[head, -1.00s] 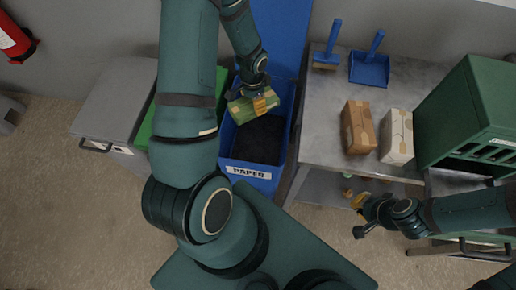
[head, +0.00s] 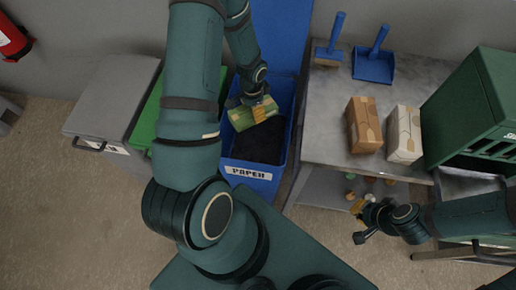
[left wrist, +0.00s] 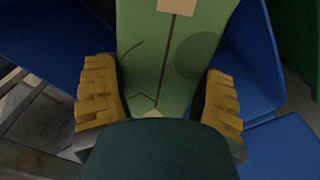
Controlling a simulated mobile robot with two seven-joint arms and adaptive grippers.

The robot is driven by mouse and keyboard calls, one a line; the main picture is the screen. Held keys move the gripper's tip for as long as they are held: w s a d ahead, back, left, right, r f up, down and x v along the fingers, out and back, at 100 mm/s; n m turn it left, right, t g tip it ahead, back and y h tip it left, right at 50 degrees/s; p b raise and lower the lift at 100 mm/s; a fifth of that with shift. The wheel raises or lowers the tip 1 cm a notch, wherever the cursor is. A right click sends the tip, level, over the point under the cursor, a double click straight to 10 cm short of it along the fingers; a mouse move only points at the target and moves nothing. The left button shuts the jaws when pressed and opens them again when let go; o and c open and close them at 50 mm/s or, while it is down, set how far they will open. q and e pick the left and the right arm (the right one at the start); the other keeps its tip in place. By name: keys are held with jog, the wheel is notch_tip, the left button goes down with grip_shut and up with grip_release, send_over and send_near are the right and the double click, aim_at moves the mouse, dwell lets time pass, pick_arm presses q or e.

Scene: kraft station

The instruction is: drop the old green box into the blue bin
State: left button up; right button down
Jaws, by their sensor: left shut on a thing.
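The green box (head: 243,116), with tan tape patches, is held by my left gripper (head: 256,107) over the mouth of the blue bin (head: 249,181), which is labelled PAPER. The box is tilted and sits near the bin's back part; I cannot tell how far it is below the rim. In the left wrist view the green box (left wrist: 170,55) fills the gap between the yellow finger pads of my left gripper (left wrist: 160,100), with the blue bin (left wrist: 55,40) around it. My right gripper (head: 362,221) is open and empty in front of the metal table.
A grey bin (head: 112,105) and a green-lidded bin (head: 150,112) stand left of the blue bin. The metal table (head: 325,125) on the right holds a brown box (head: 364,125), a pale box (head: 404,133), a blue brush (head: 331,45), a blue dustpan (head: 372,62) and a green cabinet (head: 470,105).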

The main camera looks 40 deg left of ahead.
pick_arm(q)
jog(key=o, duration=1.2)
jog(key=shift+o, duration=0.2)
notch_tip(320, 180, up, 12)
